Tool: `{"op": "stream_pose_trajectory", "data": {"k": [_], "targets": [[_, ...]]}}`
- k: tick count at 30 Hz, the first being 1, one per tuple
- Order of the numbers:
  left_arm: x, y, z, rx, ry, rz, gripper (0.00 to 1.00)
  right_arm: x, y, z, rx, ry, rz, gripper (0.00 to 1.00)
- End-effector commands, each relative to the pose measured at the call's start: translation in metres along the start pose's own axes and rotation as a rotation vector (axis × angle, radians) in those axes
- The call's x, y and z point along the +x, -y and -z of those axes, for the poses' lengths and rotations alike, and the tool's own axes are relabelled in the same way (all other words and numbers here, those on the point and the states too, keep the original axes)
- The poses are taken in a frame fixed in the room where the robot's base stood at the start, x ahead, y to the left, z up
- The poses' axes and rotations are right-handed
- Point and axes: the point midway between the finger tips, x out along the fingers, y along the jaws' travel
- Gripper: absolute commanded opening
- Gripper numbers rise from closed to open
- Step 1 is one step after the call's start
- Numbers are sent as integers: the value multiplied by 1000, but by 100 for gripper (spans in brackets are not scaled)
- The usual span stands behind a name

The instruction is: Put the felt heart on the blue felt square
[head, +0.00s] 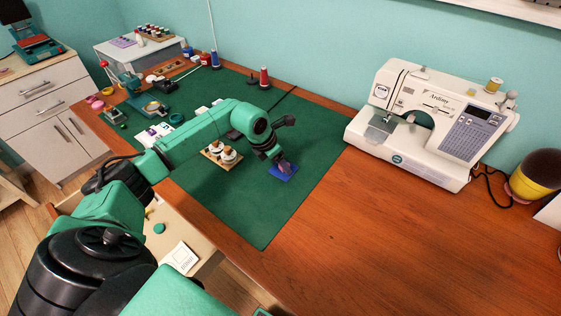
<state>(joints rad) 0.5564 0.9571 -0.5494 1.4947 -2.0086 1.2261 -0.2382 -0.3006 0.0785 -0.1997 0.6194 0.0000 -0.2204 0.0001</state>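The blue felt square (283,176) lies on the green mat, right of the mat's middle. My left gripper (280,162) points down just over the square's far part and hides some of it. A small dull purple-grey piece (286,168) shows at the fingertips, over the square; it may be the felt heart, but it is too small and covered to be sure. I cannot tell whether the fingers are shut on it, or whether it touches the square. My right gripper is out of view.
The green mat (250,222) is clear in front of the square. A wooden holder (224,160) with white-topped items stands left of it. A sewing machine (430,120) stands at the right. Spools, including a red one (264,78), and small tools fill the mat's far left.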

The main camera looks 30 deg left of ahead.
Motion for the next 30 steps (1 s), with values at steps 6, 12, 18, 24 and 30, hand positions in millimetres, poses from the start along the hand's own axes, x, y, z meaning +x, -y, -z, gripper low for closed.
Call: {"op": "stream_pose_trajectory", "data": {"k": [6,12,18,24,30], "targets": [[-36,-1,0,3,1,-5,66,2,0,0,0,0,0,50],[-91,-1,0,2,1,-5,66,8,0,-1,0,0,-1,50],[-120,0,0,0,-1,0,66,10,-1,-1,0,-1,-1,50],[-123,0,-1,0,0,1,66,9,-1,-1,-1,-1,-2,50],[-122,0,-1,0,0,1,66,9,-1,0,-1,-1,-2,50]]}}
